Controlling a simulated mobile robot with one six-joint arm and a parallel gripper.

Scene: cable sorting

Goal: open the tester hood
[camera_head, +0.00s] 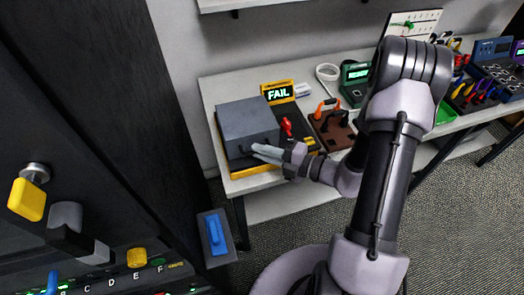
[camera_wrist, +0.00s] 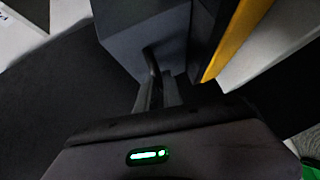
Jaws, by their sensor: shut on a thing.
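The tester hood (camera_head: 247,124) is a dark grey box at the left end of the bench, and it looks closed over its base. My gripper (camera_head: 258,149) is at the hood's front face, shut on the small dark handle there. In the wrist view the fingers (camera_wrist: 157,92) close around the hood's handle (camera_wrist: 151,62), with the grey hood (camera_wrist: 145,30) just beyond. The tester's yellow base edge (camera_head: 255,170) shows below the hood. A display reading FAIL (camera_head: 279,93) stands behind it. The inside of the hood is hidden.
A brown fixture (camera_head: 333,130) with an orange-handled tool stands right of the tester, and a green READY device (camera_head: 356,75) is behind it. A dark cabinet (camera_head: 90,90) fills the left. A blue-handled piece (camera_head: 216,236) is low beside the bench. Open carpet lies at right.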

